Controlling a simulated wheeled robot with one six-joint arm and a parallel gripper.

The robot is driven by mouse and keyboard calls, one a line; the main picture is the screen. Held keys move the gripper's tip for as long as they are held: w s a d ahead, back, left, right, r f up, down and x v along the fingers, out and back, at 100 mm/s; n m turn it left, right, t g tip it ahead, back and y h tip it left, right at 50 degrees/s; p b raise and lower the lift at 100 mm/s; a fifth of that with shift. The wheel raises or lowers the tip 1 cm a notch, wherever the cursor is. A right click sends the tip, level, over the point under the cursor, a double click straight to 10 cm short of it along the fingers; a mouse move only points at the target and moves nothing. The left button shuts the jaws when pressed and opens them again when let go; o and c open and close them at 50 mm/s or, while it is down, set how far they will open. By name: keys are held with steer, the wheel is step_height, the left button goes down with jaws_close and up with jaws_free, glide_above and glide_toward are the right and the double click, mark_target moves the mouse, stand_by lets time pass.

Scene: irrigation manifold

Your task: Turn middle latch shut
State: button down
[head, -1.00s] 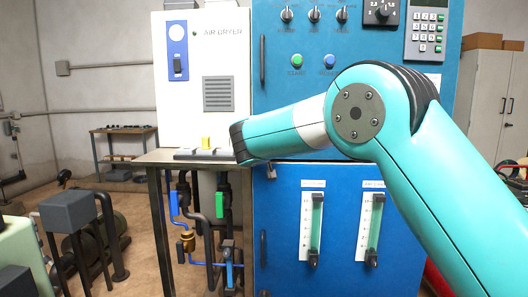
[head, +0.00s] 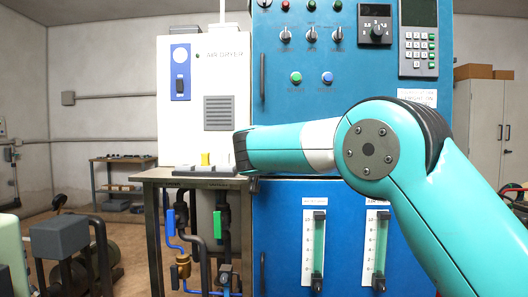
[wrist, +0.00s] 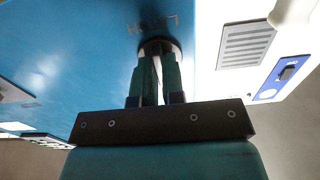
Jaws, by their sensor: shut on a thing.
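In the wrist view, a dark round latch (wrist: 157,47) sits on the blue cabinet face, beside a lettered label (wrist: 153,22) that appears upside down. My gripper (wrist: 156,68) has its two teal fingers reaching up to the latch, shut on it. The fingers cover much of the latch, so its turn angle is hard to tell. In the head view my arm hides the gripper and the latch.
The blue cabinet (head: 350,103) carries knobs, buttons and a keypad (head: 418,52). A white air dryer panel (head: 196,125) stands to its left. A side table (head: 160,178) stands close below my forearm, with pipes and valves (head: 220,222) underneath.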

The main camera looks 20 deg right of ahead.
steer(key=c, duration=1.2)
jaws_free()
steer(key=b+v, duration=0.3)
steer(key=v, duration=1.4)
steer(key=shift+s+b, duration=0.2)
steer(key=shift+b, duration=0.15)
